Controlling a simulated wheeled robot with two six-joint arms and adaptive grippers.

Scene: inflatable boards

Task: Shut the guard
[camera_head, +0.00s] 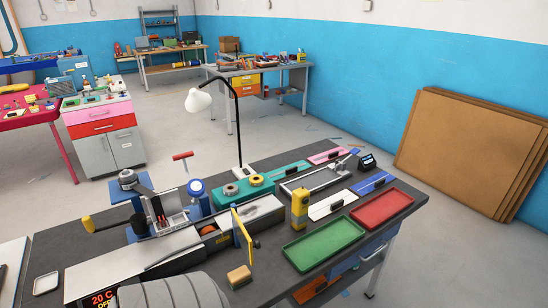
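A yellow flat panel (242,238), which looks like the guard, stands upright on edge at the right end of a long grey machine (150,259) on the dark workbench. It appears swung out from the machine, with its face turned sideways. Just left of it, a dark opening shows a small orange part (208,230). A hinge cannot be made out. A red-lit display (103,298) reading 20 C and OFF sits at the machine's front left. Neither of my grippers is in view.
A grey ribbed roll (172,292) lies at the bench's front. A tan block (239,276), a yellow upright device (299,208), a green tray (324,243) and a red tray (381,209) stand to the right. A lamp (199,100) and a lever press (135,190) rise behind.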

